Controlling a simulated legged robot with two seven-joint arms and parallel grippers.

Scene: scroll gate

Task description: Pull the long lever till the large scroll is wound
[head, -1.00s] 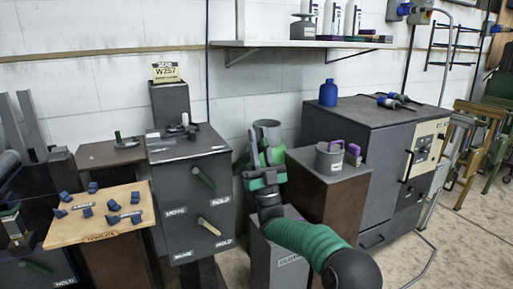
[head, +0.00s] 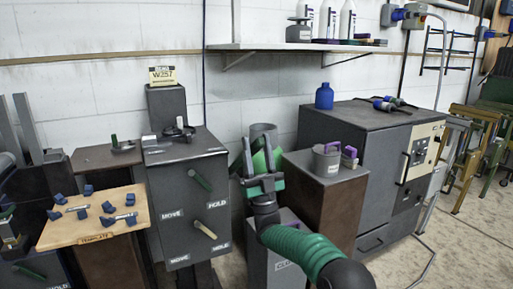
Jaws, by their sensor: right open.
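A dark grey cabinet (head: 187,225) stands left of centre with MOVE and HOLD labels. I cannot tell which one is the long lever. I cannot make out the large scroll. My right gripper (head: 258,160) is open, pointing up and away, right of the cabinet and apart from both levers. Nothing shows between its fingers. My left gripper is not in view.
A wooden template board (head: 90,222) with several blue pieces lies at left. A brown pedestal (head: 325,200) with a grey canister (head: 327,161) stands right of my gripper. A large dark cabinet (head: 370,150) is further right. A grey bin (head: 277,262) stands below my arm.

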